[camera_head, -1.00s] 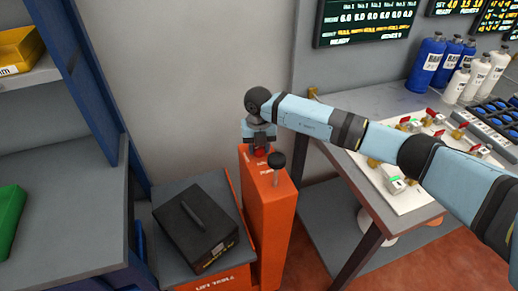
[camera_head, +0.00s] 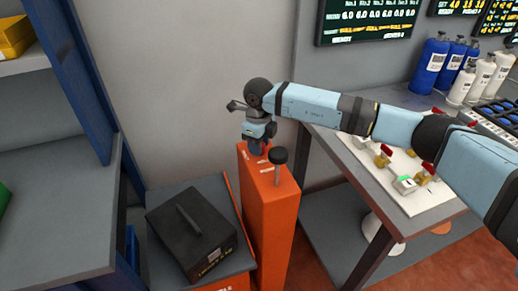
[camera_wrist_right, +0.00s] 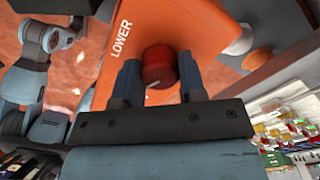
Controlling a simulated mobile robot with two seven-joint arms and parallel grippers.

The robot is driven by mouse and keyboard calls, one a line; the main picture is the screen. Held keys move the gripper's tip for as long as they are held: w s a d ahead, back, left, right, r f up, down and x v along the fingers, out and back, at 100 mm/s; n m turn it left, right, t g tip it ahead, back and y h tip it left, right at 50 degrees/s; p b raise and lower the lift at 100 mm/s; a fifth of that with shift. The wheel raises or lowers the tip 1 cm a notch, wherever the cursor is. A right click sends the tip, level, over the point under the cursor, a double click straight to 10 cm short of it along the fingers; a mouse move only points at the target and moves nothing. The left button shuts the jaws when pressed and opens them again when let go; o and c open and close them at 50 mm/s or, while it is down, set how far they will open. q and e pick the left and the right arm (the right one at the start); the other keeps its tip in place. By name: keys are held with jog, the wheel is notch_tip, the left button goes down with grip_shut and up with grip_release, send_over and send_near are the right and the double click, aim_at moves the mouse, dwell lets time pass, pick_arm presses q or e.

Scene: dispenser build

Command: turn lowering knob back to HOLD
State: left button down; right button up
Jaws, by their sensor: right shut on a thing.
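The red lowering knob (camera_wrist_right: 158,65) sits on the orange column of the lift (camera_head: 265,210), with the word LOWER (camera_wrist_right: 121,40) printed beside it in the right wrist view. My right gripper (camera_head: 257,147) points down onto the column's top from above. In the right wrist view its two fingers stand on either side of the knob and are shut on it. A pale mark shows low on the knob's side. In the head view the gripper hides the knob, and the small white labels near it are too small to read. My left gripper is not in view.
A black-topped post (camera_head: 278,157) rises from the column close to my right gripper. A black case (camera_head: 190,232) lies on the lift's platform to the left. A grey bench (camera_head: 340,165) with a white valve board stands to the right. A blue-framed rack is at the left.

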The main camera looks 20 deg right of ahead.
jog(key=shift+f+n+b, duration=0.1)
jog(key=shift+n+b, duration=0.35)
jog(key=shift+n, duration=0.35)
jog(key=shift+n+b, duration=0.45)
jog(key=shift+n, duration=0.45)
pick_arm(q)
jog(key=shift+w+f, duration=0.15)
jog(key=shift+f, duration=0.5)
pick_arm(e)
jog(key=shift+n, duration=0.5)
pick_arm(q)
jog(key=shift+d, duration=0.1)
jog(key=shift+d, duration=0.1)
pick_arm(e)
jog(key=o, duration=0.9)
